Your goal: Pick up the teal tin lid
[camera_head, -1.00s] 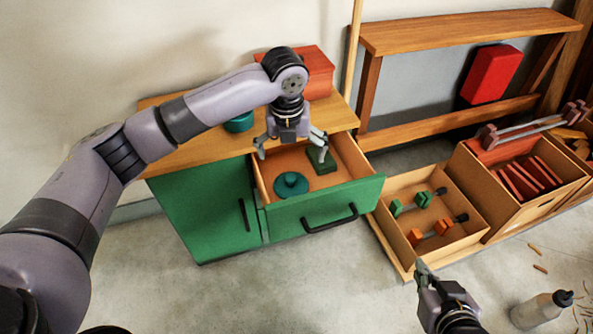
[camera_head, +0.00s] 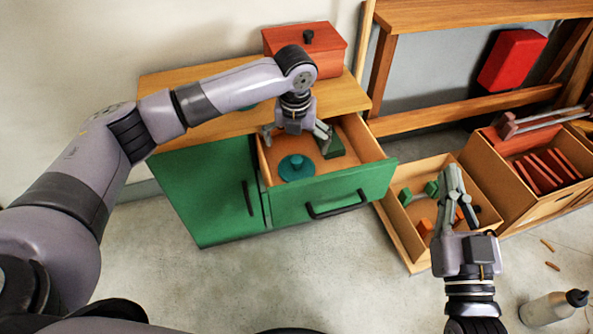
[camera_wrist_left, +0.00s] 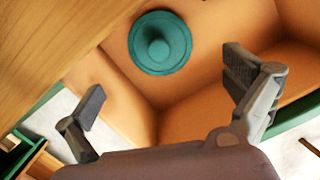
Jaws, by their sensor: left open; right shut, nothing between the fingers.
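The teal tin lid (camera_head: 296,168) is a round disc with a raised knob, lying flat in the open drawer (camera_head: 333,190) of the green cabinet. In the left wrist view the lid (camera_wrist_left: 160,43) lies on the drawer floor, beyond the fingertips. My left gripper (camera_head: 297,138) is open and empty above the drawer, pointing down, apart from the lid; its two fingers also show in the left wrist view (camera_wrist_left: 165,95). My right gripper (camera_head: 450,175) is shut and empty, over the tray of small blocks at the right.
A red box (camera_head: 303,50) stands on the cabinet top. A wooden tray (camera_head: 396,235) with green and orange pieces sits right of the drawer.

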